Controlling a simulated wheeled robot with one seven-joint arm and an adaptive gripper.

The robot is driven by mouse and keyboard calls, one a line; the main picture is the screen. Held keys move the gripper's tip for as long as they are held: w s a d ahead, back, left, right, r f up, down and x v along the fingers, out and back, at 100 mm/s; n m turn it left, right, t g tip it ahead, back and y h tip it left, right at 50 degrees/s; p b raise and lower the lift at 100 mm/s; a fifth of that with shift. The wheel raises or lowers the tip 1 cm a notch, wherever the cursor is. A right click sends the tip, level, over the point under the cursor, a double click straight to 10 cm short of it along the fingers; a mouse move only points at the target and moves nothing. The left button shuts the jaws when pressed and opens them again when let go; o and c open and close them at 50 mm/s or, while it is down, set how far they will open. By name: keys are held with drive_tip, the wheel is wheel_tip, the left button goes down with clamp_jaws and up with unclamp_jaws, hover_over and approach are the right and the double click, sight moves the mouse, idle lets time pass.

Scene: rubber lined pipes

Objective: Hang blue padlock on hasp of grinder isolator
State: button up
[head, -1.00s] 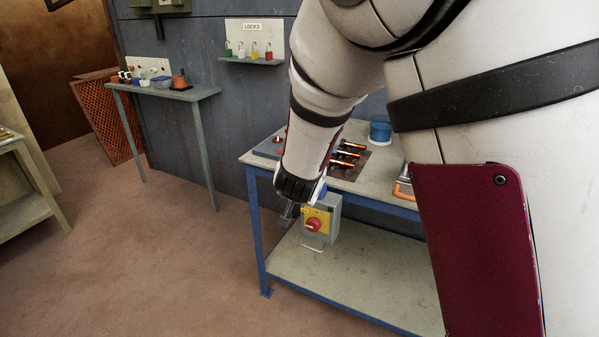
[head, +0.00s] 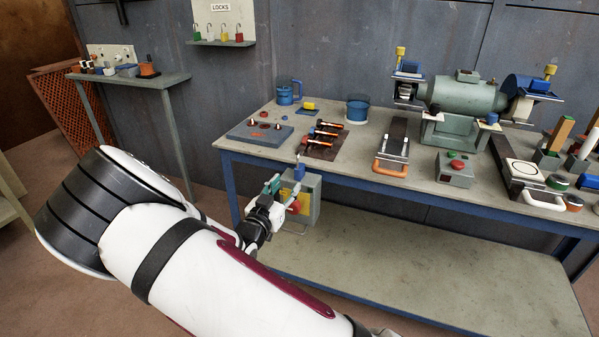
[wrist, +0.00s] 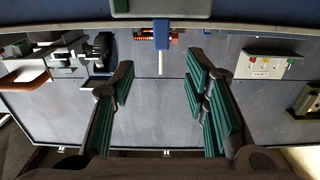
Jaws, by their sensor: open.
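The blue padlock (head: 299,172) stands upright on top of the grey isolator box (head: 308,188), with its shackle pointing up. In the wrist view, which is upside down, the padlock (wrist: 161,36) is centred beyond the fingertips and apart from them. The isolator hangs at the front left of the workbench; its red and yellow switch (head: 298,205) is partly hidden by my gripper. A thin wire loop (head: 297,231) shows at its lower edge. My gripper (head: 273,184) is open and empty, just left of the box. Its green-padded fingers (wrist: 160,76) are wide apart.
A LOCKS board (head: 222,22) holds several other padlocks above a small shelf. A side shelf (head: 130,80) stands at the left.

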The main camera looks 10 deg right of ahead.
sight(297, 170)
drive_tip(key=x, duration=1.1)
drive_tip(key=shift+w, duration=0.15)
drive_tip(key=shift+c, duration=0.6)
clamp_jaws()
